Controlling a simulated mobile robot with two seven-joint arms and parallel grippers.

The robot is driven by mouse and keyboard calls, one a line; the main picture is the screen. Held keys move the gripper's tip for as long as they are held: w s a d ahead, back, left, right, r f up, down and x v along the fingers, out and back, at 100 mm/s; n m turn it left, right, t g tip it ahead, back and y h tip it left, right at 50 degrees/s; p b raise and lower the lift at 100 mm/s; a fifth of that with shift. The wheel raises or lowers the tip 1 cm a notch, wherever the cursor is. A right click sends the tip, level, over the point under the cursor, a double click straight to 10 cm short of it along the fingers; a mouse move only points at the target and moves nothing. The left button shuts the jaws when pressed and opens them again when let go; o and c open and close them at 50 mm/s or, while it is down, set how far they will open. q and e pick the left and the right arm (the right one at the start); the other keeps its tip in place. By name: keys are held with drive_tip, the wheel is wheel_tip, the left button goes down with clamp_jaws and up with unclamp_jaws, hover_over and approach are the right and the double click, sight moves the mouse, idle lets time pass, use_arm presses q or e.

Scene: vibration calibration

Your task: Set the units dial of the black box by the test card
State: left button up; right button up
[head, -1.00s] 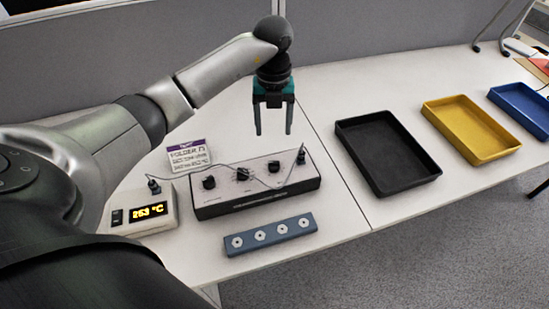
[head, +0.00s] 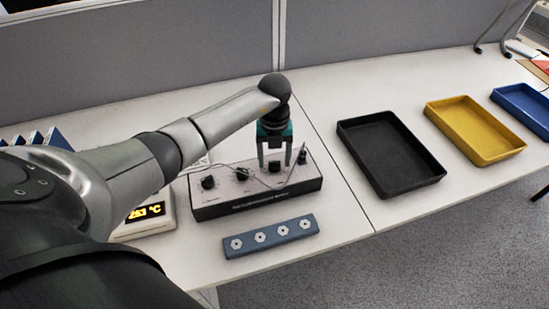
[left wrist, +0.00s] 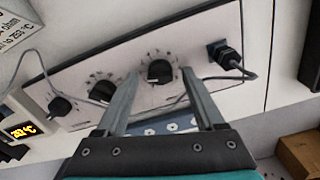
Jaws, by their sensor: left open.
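The black box (head: 257,203) has a pale top with three black dials in a row and a plug at its right end. My left gripper (head: 275,167) is open, pointing down above the rightmost dial. In the left wrist view that dial (left wrist: 160,70) appears between the open fingertips; I cannot tell whether they touch it. The middle dial (left wrist: 103,92) and the left dial (left wrist: 60,105) sit to its left. The test card (left wrist: 14,28) is cut off at the upper left of the wrist view. In the head view my arm mostly hides it. My right gripper is out of view.
A meter (head: 152,215) with a lit yellow reading near 253 °C stands left of the box. A thin cable runs over the box to the plug (left wrist: 222,55). A blue-grey strip (head: 270,236) lies in front. Black (head: 405,188), yellow (head: 489,153) and blue trays (head: 532,124) stand to the right.

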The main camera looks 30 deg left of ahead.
use_arm(q)
clamp_jaws()
idle(0.4)
drive_tip(key=shift+m, duration=0.5)
drive_tip(key=m, duration=0.4)
drive_tip(key=shift+m+b, duration=0.3)
drive_tip(key=shift+m, duration=0.1)
drive_tip(key=m+b, duration=0.1)
drive_tip(key=m, duration=0.4)
drive_tip(key=shift+m, duration=0.4)
unclamp_jaws()
drive_tip(key=shift+r, duration=0.1)
